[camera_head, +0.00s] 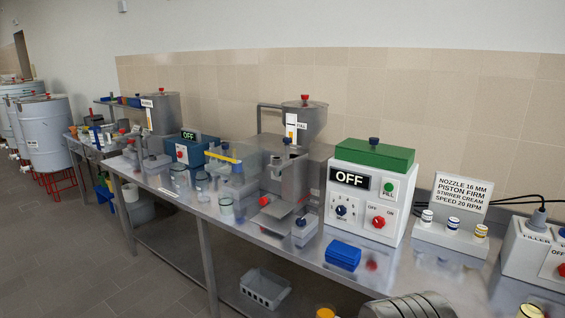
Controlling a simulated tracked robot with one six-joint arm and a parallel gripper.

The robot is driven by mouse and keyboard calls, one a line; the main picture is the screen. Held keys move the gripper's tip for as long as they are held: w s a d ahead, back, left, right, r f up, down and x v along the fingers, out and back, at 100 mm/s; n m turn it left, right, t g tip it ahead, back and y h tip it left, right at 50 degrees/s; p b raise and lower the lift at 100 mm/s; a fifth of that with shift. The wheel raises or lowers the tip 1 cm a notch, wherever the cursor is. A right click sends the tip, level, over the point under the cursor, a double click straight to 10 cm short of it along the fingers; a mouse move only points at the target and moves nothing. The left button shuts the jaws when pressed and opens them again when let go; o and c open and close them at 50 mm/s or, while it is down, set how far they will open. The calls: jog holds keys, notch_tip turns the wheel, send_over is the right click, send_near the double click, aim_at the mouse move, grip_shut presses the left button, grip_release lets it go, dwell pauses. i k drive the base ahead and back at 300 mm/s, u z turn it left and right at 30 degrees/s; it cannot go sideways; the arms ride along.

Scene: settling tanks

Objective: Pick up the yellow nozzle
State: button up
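I cannot tell for sure which thing is the yellow nozzle. A small white cylinder with a yellow band (481,231) stands upright at the right end of a grey stand (445,240), beside two like it with darker bands. A yellow-topped piece (325,312) and a pale yellow round piece (530,311) are cut off by the bottom edge. A yellow bar (222,155) lies across the clear machine parts in the middle. My gripper is not in view.
A white control box (372,190) with a green top reads OFF. A blue block (343,255) lies before it on the steel bench (285,248). A sign (460,190) reads nozzle 16 mm. A filler box (535,250) with cables stands right.

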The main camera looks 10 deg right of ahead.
aim_at(481, 231)
jog(key=z, duration=0.15)
jog(key=i, duration=0.95)
jog(key=z, duration=1.75)
